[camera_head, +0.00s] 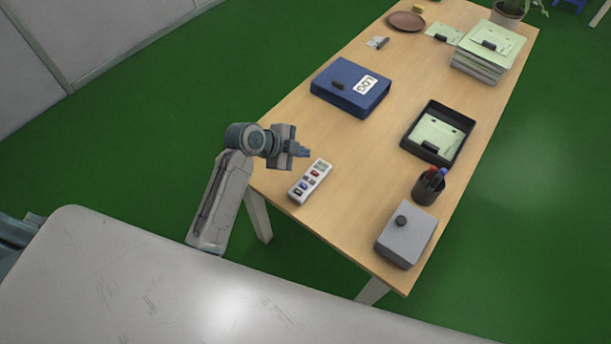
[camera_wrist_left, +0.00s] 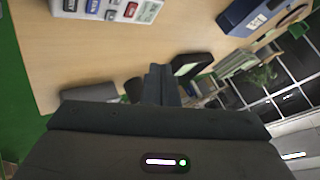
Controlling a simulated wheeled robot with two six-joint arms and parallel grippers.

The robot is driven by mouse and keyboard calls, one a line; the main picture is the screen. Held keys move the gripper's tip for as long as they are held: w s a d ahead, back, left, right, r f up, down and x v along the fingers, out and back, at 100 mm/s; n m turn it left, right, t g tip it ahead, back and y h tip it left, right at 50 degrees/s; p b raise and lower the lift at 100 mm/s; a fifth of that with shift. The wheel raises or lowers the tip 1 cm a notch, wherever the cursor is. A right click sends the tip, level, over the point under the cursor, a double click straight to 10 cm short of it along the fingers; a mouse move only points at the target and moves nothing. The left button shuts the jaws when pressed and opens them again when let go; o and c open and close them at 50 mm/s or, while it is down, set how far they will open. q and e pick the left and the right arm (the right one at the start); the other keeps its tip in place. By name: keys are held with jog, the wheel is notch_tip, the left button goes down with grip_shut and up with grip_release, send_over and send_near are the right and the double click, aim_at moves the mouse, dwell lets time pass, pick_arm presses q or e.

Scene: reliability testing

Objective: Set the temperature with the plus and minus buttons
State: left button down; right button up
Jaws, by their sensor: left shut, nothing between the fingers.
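A small white control panel (camera_head: 310,182) with several coloured buttons and a greenish display at its far end lies near the left edge of the wooden table. Part of it also shows at the top of the left wrist view (camera_wrist_left: 112,9), with blue, red and grey buttons. In the left wrist view the closed fingers (camera_wrist_left: 160,84) point out over the table. The button signs are too small to read for certain. My right gripper is not in view.
On the table (camera_head: 345,215) stand a grey box with a black knob (camera_head: 406,235), a pen cup (camera_head: 428,188), a black tray (camera_head: 462,152), a blue LOG binder (camera_head: 350,88) and a stack of papers (camera_head: 480,65). The table is bare around the panel.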

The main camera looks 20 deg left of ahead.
pick_arm(q)
jog(key=shift+f, duration=0.1)
jog(key=b, duration=0.7)
send_over(302, 179)
notch_tip(302, 179, down, 8)
jog(key=shift+r, duration=0.2)
jog(key=shift+f, duration=0.5)
dwell(1.0)
jog(key=shift+f, duration=0.15)
